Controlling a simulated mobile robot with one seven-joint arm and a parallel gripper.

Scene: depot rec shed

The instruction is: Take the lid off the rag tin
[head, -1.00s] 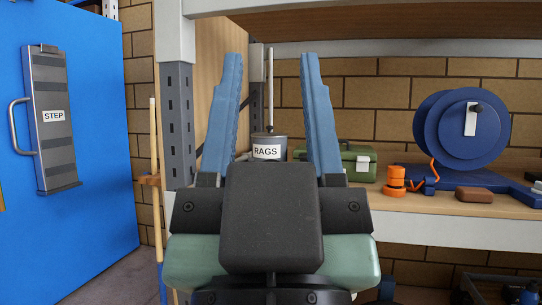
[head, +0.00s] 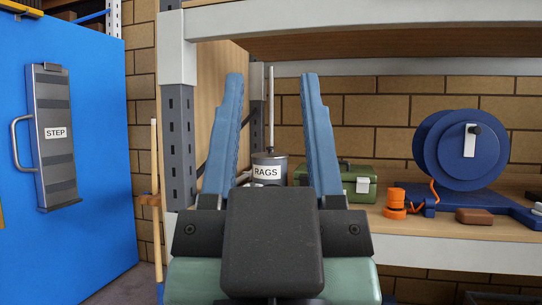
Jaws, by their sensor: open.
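The rag tin (head: 267,172) is a grey cylinder with a white label reading RAGS. It stands on the wooden shelf, and its lid (head: 269,155) is on top with a small dark knob. My gripper (head: 275,82) is in front of it in the head view, its two blue fingers spread wide and pointing up, with nothing between them that I can see held. The tin shows in the gap between the fingers, farther back. The tin's lower part is hidden by my gripper.
A green box (head: 352,182) stands right of the tin. Orange rings (head: 396,198), a brown block (head: 474,216) and a blue reel (head: 462,150) are farther right on the shelf. A grey upright post (head: 180,140) stands left, and another shelf board (head: 400,42) runs above.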

